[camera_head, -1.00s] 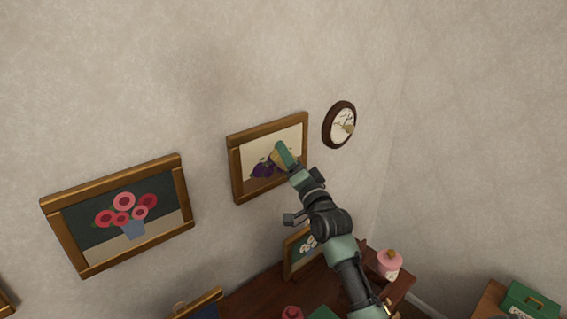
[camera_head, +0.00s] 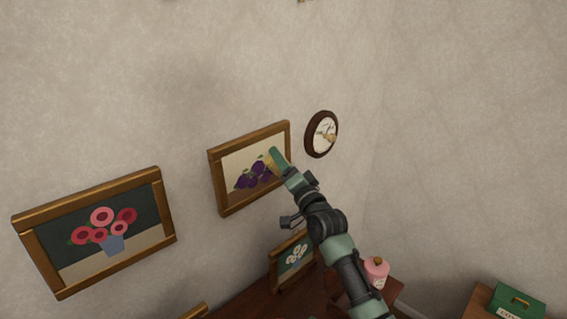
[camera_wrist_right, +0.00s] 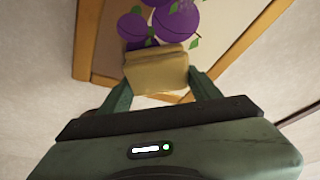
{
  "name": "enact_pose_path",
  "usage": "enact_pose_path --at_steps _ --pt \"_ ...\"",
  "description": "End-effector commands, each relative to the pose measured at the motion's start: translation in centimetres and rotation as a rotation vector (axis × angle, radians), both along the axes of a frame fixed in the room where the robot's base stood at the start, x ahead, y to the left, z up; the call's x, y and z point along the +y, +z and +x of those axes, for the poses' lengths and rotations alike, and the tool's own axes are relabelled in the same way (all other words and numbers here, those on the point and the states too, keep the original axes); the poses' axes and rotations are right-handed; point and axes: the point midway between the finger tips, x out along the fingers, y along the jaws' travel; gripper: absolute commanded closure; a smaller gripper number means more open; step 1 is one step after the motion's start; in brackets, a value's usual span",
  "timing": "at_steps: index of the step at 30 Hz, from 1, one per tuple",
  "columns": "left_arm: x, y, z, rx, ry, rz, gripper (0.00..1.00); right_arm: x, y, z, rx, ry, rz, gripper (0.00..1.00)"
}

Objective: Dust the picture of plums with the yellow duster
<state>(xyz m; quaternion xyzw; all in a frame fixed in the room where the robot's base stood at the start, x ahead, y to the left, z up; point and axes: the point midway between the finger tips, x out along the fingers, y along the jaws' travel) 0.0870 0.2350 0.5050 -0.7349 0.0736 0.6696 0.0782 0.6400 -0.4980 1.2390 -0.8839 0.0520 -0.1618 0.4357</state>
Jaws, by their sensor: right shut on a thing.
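The picture of plums (camera_head: 240,170) hangs on the wall in a gold-brown frame, with purple plums on a cream ground. My right gripper (camera_head: 274,160) is in front of the picture's right part. In the right wrist view, my right gripper (camera_wrist_right: 158,80) is shut on a yellow duster (camera_wrist_right: 156,70), a tan-yellow block. The duster lies over the lower part of the picture of plums (camera_wrist_right: 180,20) in that view; I cannot tell whether it touches the surface. In the head view the duster is mostly hidden behind the gripper. My left gripper is not in view.
Below are a small framed flower picture (camera_head: 293,258), a pink jar (camera_head: 376,272) on a brown wooden surface, and a green box (camera_head: 518,300).

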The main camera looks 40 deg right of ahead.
Motion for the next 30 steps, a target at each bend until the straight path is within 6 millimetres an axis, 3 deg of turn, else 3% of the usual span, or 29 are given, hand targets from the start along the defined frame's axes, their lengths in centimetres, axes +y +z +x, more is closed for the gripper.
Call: enact_pose_path --at_steps 9,17,30 --pt "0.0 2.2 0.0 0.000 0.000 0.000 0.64 2.9 0.2 -0.4 0.001 0.002 0.003 0.70" --pt "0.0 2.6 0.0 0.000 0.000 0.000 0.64 3.8 0.1 -0.5 0.001 0.002 0.001 0.70" --pt "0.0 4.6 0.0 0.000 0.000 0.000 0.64 7.3 0.1 -0.5 0.001 0.002 0.003 0.70"
